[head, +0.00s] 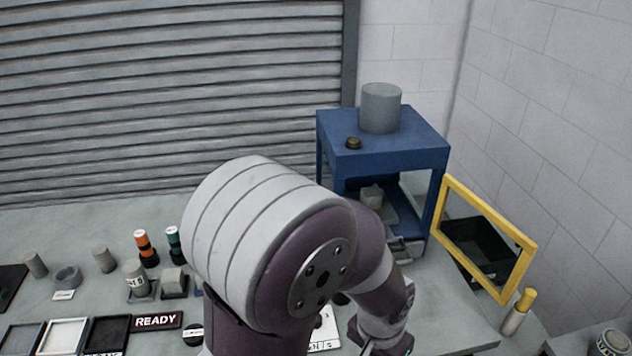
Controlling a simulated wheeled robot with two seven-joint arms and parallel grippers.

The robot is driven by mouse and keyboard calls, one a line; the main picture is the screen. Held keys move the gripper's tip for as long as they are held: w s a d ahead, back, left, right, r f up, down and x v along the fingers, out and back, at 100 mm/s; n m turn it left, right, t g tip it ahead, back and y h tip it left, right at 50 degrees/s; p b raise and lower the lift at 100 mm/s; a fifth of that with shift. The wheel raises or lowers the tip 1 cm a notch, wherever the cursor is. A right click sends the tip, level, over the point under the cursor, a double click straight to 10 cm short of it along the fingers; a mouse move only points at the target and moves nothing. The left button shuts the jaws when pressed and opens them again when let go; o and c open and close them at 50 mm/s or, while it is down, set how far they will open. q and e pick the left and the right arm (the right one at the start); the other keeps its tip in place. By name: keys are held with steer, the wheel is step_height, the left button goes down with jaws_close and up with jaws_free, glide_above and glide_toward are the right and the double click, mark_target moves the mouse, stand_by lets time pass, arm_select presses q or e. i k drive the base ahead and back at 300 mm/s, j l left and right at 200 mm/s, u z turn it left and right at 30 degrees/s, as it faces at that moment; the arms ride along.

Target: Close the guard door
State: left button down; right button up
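The guard door is a yellow rectangular frame (487,212) at the right. It stands open, swung out to the right from the right front post of the blue machine housing (385,150). A short grey post with a yellow top (517,312) shows by the door's outer lower corner; I cannot tell whether it is attached. One arm, seemingly my right, fills the middle and hides part of the bench and housing front. Its gripper (385,347) is at the bottom edge, partly cut off, left of the door and apart from it. My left gripper is not in view.
A grey cylinder (380,108) and a dark round knob (353,143) sit on the housing top. A grey block (372,195) is inside. Several small parts, trays and a READY label (156,321) lie at the left. A block wall (560,110) stands behind the door.

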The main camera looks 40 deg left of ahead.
mark_target(512, 280)
steer(key=u, duration=1.15)
steer(key=i+l, duration=0.2)
steer(key=l, duration=0.15)
steer(key=i+l, duration=0.15)
steer(key=l, duration=0.2)
steer(key=i+l, duration=0.2)
steer(key=l+z, duration=0.05)
steer(key=l, duration=0.1)
